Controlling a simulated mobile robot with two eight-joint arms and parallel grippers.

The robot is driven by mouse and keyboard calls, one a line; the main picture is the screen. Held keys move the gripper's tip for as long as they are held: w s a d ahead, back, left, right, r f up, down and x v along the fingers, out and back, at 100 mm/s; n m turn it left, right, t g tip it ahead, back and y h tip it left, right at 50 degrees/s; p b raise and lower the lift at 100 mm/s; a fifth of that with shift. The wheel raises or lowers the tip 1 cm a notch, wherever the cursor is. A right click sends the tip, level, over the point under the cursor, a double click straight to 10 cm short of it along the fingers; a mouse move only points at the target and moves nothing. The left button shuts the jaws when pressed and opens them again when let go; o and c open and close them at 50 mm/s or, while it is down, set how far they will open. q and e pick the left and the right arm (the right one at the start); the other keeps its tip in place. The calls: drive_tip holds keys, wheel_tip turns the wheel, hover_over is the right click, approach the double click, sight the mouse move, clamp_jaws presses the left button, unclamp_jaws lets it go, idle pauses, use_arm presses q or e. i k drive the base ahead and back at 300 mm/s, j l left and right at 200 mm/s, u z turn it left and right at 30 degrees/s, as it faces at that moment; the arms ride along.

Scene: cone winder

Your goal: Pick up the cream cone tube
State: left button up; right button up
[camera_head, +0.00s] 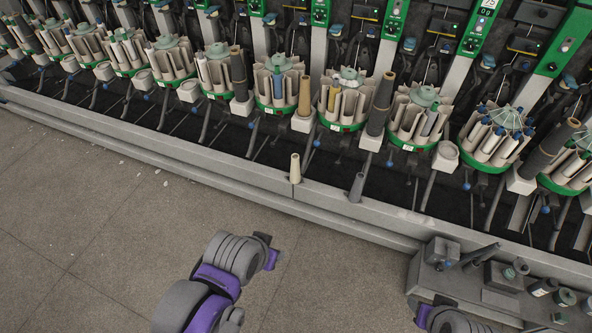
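A cream cone tube (295,168) stands upright on the grey ledge (220,167) along the front of the winder. A dark grey cone tube (357,187) stands on the same ledge to its right. My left gripper (270,251) is below the cream tube in the picture, apart from it, over the floor. Nothing shows in it, but its finger gap is not clear. My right gripper (430,311) is at the bottom edge beside the grey box, mostly out of the picture. Its fingers cannot be made out.
Winder units with round magazines (278,83) line the back; a tan cone (305,95) and dark cones (380,104) stand among them. A grey box (465,285) at bottom right carries tubes and small spools (565,297). The floor (90,230) at left is open.

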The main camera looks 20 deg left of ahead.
sight(295, 178)
drive_tip(key=i+j+z, duration=0.1)
drive_tip(key=z, duration=0.35)
drive_tip(key=j+z, duration=0.2)
drive_tip(key=z, duration=0.3)
drive_tip(key=i+j+z, duration=0.1)
drive_tip(key=j+z, duration=0.15)
drive_tip(key=j, duration=0.3)
drive_tip(key=j+z, duration=0.25)
drive_tip(key=j, duration=0.25)
drive_tip(key=j+z, duration=0.2)
drive_tip(key=j, duration=1.75)
drive_tip(key=k, duration=0.05)
